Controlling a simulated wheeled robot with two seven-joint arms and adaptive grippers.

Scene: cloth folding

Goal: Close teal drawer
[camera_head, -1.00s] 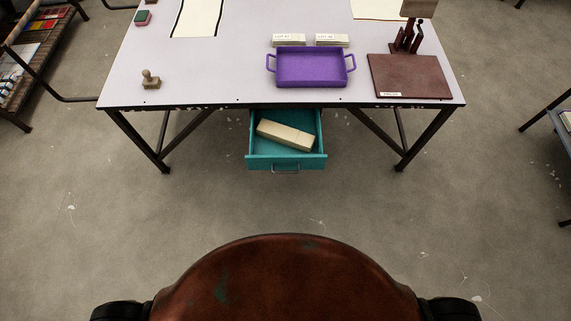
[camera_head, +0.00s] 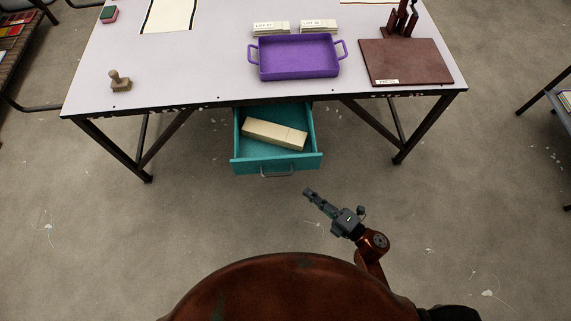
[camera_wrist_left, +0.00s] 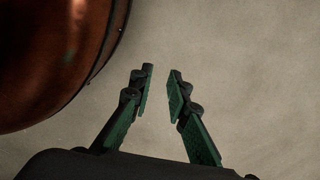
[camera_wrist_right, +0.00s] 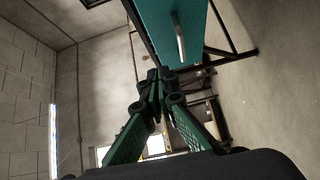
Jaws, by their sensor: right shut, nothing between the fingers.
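The teal drawer (camera_head: 276,160) is pulled out under the front of the table and holds a pale oblong box (camera_head: 274,134). Its front and metal handle (camera_head: 276,173) face me; the drawer also shows at the top of the right wrist view (camera_wrist_right: 180,32). My right gripper (camera_head: 307,191) is shut and empty, in front of and to the right of the drawer front, apart from it. It shows in the right wrist view with its fingertips together (camera_wrist_right: 156,75). My left gripper (camera_wrist_left: 160,72) is open and empty over bare floor in the left wrist view; it is outside the head view.
The light-topped table (camera_head: 200,75) bears a purple tray (camera_head: 298,68), a dark red press board (camera_head: 406,62), paper stacks and a wooden stamp (camera_head: 119,80). Dark table legs flank the drawer. The floor (camera_head: 200,225) in front is clear.

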